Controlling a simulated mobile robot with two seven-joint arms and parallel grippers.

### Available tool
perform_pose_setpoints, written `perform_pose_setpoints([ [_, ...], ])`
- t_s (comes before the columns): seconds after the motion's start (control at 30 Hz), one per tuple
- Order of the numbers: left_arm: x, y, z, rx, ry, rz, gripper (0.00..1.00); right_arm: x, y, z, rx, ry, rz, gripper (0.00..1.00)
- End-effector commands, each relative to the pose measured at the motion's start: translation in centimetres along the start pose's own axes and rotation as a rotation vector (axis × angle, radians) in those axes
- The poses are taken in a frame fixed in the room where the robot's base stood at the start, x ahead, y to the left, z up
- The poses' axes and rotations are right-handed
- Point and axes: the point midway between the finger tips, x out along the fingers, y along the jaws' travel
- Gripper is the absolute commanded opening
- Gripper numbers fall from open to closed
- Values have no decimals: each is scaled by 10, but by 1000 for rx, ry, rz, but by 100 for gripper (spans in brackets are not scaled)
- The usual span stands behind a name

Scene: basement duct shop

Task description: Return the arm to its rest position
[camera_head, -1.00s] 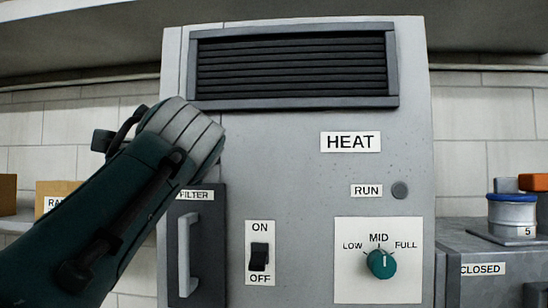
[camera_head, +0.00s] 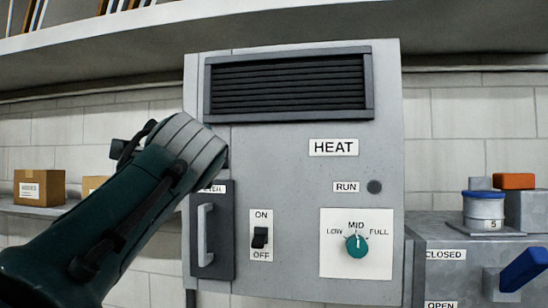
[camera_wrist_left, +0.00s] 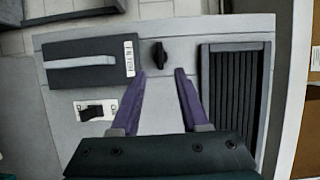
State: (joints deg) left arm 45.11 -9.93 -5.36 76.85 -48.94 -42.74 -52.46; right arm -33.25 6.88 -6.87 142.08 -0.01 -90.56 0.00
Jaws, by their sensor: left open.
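My left arm (camera_head: 115,225) reaches in from the left in the head view, its grey banded wrist in front of the heater's left edge. It hides the fingers there. In the left wrist view my left gripper (camera_wrist_left: 166,76) is open, with two purple fingers apart and nothing between them. The fingers point at the heater's grey front (camera_head: 290,165). A dark knob (camera_wrist_left: 160,55) lies just beyond the fingertips, apart from them in the picture. The filter door (camera_wrist_left: 85,62), rocker switch (camera_wrist_left: 92,112) and vent (camera_wrist_left: 236,98) also show there. My right gripper is not in view.
The heater bears a dial (camera_head: 357,246) pointing near MID and a round RUN lamp (camera_head: 374,187), which looks dark. A grey cabinet (camera_head: 450,258) with a blue lever (camera_head: 525,268) stands right. A cardboard box (camera_head: 40,187) sits on a left shelf. A shelf (camera_head: 300,30) runs overhead.

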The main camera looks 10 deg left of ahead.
Motion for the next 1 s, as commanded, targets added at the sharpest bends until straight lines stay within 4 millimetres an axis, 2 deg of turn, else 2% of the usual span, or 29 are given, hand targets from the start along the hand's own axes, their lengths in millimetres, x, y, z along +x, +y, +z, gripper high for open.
perform_pose_setpoints([
  [0.27, 0, 0, 0, 0, 0, 0, 45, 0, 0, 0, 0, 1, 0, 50],
  [0.37, -2, 9, 4, -18, -6, 19, 45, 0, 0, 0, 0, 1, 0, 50],
  [0.47, -10, 41, 18, -95, -26, 90, 45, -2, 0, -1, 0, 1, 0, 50],
  [0.57, -34, 99, 42, -240, -70, 224, 45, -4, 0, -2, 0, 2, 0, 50],
  [0.6, -49, 126, 52, -312, -93, 291, 45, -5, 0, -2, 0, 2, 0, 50],
  [0.67, -77, 165, 69, -422, -136, 396, 45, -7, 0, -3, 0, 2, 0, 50],
  [0.7, -98, 189, 78, -493, -166, 467, 45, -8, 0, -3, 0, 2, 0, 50],
  [0.77, -133, 221, 91, -589, -216, 572, 45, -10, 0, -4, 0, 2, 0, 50],
  [0.8, -159, 240, 98, -649, -251, 644, 45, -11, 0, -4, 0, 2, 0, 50],
  [0.87, -199, 263, 108, -732, -308, 748, 45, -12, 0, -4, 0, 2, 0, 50],
  [0.9, -226, 275, 114, -781, -345, 817, 45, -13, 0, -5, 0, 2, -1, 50],
  [1.0, -290, 293, 124, -874, -439, 972, 45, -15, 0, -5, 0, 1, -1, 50],
])
